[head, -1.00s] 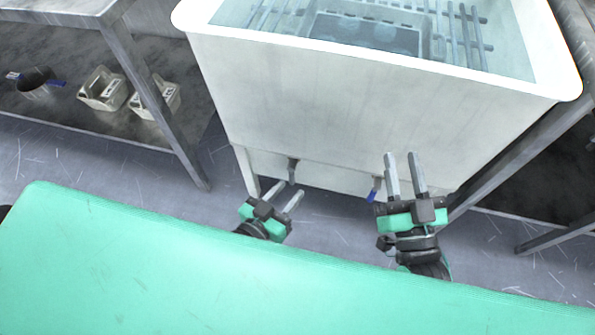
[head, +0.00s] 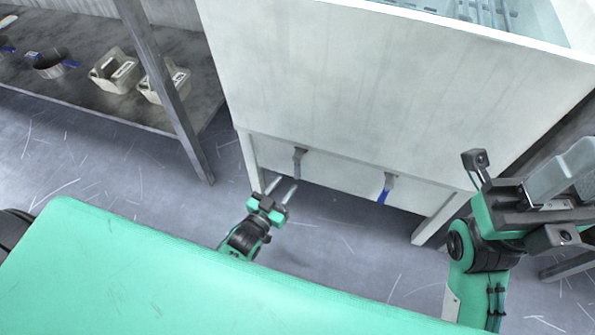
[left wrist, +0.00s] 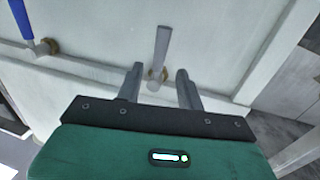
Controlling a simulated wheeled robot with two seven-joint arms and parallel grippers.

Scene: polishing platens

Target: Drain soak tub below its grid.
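The white soak tub (head: 400,85) stands ahead, with a little of its grid (head: 485,12) showing under bluish water at the top. Low on its front are two valves: one with a grey handle (head: 299,160) on the left, one with a blue handle (head: 385,190) on the right. My left gripper (head: 281,187) is open, low in front of the grey-handled valve. In the left wrist view the grey handle (left wrist: 160,48) lies beyond and between the fingertips; the blue handle (left wrist: 21,18) is at upper left. My right gripper (head: 562,185) is at the right edge, its fingertips unclear.
A metal shelf (head: 85,95) at left holds pale containers (head: 115,72) and a pot with a blue handle (head: 50,66). A tub leg (head: 440,218) stands right of the valves. The scratched floor (head: 335,235) in front is clear.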

